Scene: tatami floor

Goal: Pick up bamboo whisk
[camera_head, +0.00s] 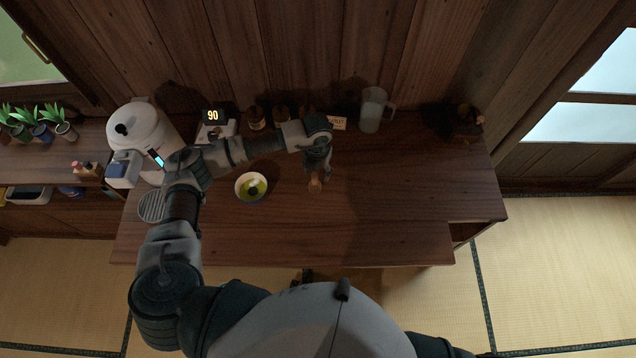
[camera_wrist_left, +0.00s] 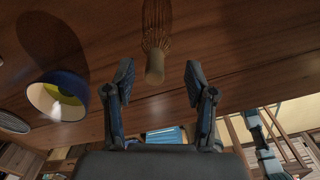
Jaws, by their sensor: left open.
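The bamboo whisk (camera_head: 315,184) stands on the dark wooden table, just below my left gripper (camera_head: 323,168) in the head view. The left wrist view shows its pale handle (camera_wrist_left: 155,68) and splayed tines above it. My left gripper (camera_wrist_left: 158,75) is open, with the handle in line with the gap between its fingertips. I cannot tell whether the handle is between the fingers or just beyond them. In the head view my left gripper partly hides the area by the whisk.
A bowl with green contents (camera_head: 251,187) sits left of the whisk and also shows in the wrist view (camera_wrist_left: 60,95). The table's right side is mostly clear.

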